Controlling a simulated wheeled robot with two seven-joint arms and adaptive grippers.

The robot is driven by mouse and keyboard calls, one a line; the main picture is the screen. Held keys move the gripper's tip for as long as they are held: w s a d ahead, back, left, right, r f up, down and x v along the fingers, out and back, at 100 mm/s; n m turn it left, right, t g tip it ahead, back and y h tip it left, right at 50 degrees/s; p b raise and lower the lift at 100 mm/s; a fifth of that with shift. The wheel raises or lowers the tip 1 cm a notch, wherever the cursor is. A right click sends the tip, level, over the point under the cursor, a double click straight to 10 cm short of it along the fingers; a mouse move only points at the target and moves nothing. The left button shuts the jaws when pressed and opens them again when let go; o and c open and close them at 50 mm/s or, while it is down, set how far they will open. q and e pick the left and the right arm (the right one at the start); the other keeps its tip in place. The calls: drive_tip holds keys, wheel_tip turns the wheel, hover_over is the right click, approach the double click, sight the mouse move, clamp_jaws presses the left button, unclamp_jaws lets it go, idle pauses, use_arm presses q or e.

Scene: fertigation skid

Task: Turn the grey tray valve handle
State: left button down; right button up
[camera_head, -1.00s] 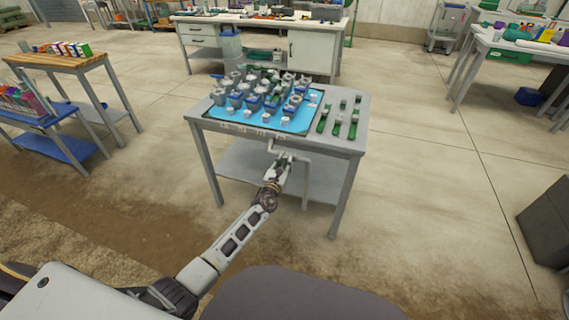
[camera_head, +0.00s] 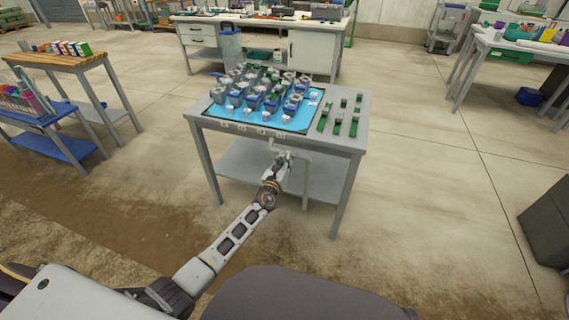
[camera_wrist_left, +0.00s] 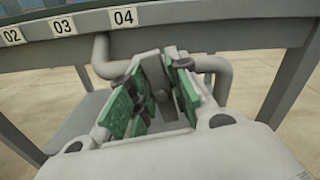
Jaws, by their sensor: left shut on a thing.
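The grey tray valve sits on a bent grey pipe (camera_head: 308,172) under the front edge of the table, and the pipe (camera_wrist_left: 102,62) also shows in the left wrist view. The grey handle (camera_wrist_left: 158,78) is between the green finger pads and mostly hidden by them. My left gripper (camera_head: 283,160) is at the valve below the tray edge. In the left wrist view my left gripper (camera_wrist_left: 155,92) is shut on the handle. My right gripper is in neither view.
The grey table (camera_head: 352,150) carries a blue tray (camera_head: 218,108) with several grey and blue valve parts and green pieces. Number labels (camera_wrist_left: 124,16) line its front edge. A lower shelf (camera_head: 240,160) lies behind the gripper. Open floor surrounds the table.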

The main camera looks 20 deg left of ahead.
use_arm(q)
drive_tip(key=n+b, duration=0.1)
drive_tip(key=n, duration=0.1)
drive_tip(key=shift+a+f+n+b, duration=0.1)
drive_tip(key=shift+f+n+b, duration=0.1)
drive_tip(key=shift+n+b, duration=0.15)
drive_tip(key=n+b, duration=0.2)
drive_tip(key=n, duration=0.1)
drive_tip(key=shift+a+f, duration=0.1)
drive_tip(key=n+b, duration=0.2)
drive_tip(key=n, duration=0.2)
drive_tip(key=n+b, duration=0.1)
drive_tip(key=n, duration=0.1)
drive_tip(key=shift+a+f+n, duration=0.1)
drive_tip(key=shift+n, duration=0.25)
drive_tip(key=shift+f+n, duration=0.1)
drive_tip(key=shift+n, duration=1.1)
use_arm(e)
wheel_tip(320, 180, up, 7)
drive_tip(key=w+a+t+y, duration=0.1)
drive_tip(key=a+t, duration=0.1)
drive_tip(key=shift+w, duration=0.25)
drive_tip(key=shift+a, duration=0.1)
use_arm(q)
drive_tip(key=c, duration=1.4)
unclamp_jaws()
